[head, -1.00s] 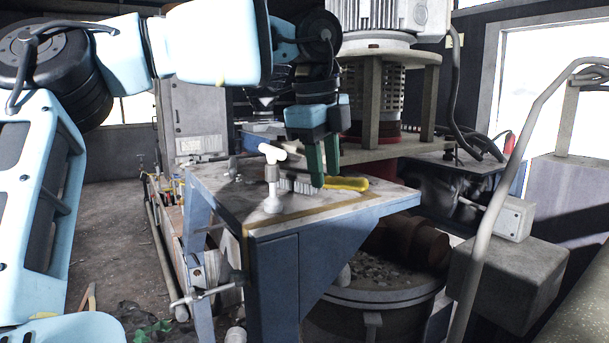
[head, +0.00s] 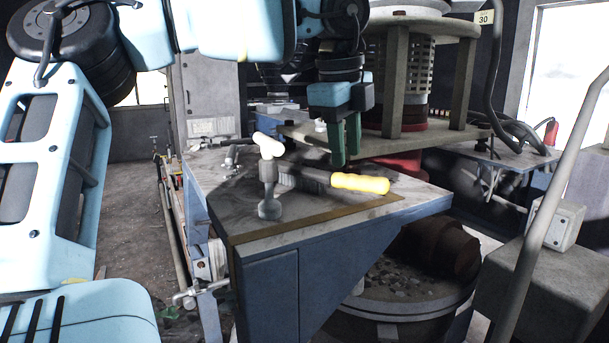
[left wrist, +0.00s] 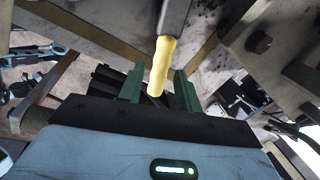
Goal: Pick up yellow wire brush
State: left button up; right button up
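The yellow wire brush (head: 360,183) lies on the grey table top, its yellow handle to the right and its darker head to the left. The head is partly hidden behind an upright T-shaped piece. My left gripper (head: 346,150) points down, with its green finger ends showing just above the handle in the head view. In the left wrist view, the end of the yellow handle (left wrist: 161,66) shows in the gap between the two spread green fingers (left wrist: 158,88), with space on both sides. The left gripper is open and holds nothing. My right gripper is not in view.
The T-shaped piece (head: 268,180) stands on the table (head: 310,225) left of the handle. A round machine frame with posts (head: 396,80) rises behind the gripper. A drum of rubble (head: 400,295) is below the table. A grey rail (head: 545,215) runs up at right.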

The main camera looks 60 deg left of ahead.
aim_at(347, 174)
pick_arm(q)
jog(key=shift+w+a+f+p, duration=0.15)
jog(key=shift+w+f, duration=0.15)
jog(key=shift+f, duration=0.85)
jog(key=shift+w+a+f+p, duration=0.1)
jog(key=shift+w+f, duration=0.15)
jog(key=shift+f, duration=0.95)
jog(key=shift+w+a+f+p, duration=0.15)
jog(key=shift+w+f, duration=0.15)
jog(key=shift+f, duration=0.85)
jog(key=c, duration=0.7)
